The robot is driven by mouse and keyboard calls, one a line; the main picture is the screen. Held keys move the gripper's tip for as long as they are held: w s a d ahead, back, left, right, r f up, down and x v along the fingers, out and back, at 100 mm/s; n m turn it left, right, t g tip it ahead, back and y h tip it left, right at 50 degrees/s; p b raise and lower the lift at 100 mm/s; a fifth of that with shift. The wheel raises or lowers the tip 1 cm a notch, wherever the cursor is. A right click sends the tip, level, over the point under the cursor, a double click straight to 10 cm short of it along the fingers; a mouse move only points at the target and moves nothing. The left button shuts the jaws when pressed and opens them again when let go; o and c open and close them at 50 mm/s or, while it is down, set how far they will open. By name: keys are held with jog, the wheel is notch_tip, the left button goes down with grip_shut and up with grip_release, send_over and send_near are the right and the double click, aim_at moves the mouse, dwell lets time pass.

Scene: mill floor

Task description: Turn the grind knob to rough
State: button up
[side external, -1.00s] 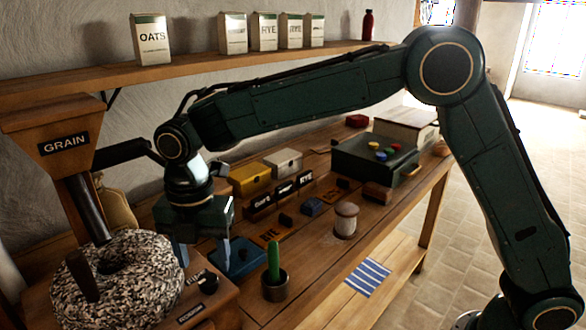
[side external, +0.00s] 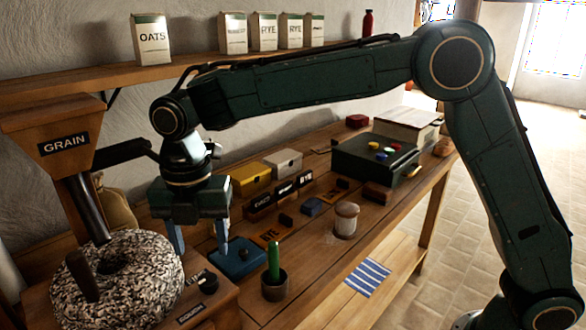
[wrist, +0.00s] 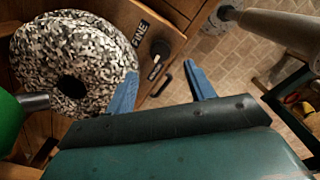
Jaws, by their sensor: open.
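The grind knob (side external: 208,284) is a small black knob on the wooden mill base, beside the speckled millstone (side external: 150,277). A label lies on each side of it; in the wrist view one reads FINE, and the other, dark label is hard to read. The knob (wrist: 160,48) also shows in the wrist view, near the millstone (wrist: 100,40). My gripper (side external: 200,250) is open and empty, its blue fingers pointing down above the bench, just behind the knob in the side view. In the wrist view my gripper (wrist: 158,80) has its fingers apart, with the knob beyond them.
A blue tray (side external: 238,258) lies under my gripper. The wooden grain hopper (side external: 60,135) rises at left. A jar (side external: 346,220) and several small boxes occupy the bench further right.

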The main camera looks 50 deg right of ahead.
notch_tip(320, 180, up, 6)
jog(key=m, duration=1.4)
jog(key=shift+r+m, duration=0.2)
jog(key=shift+m, duration=0.1)
dwell(0.5)
dwell(0.3)
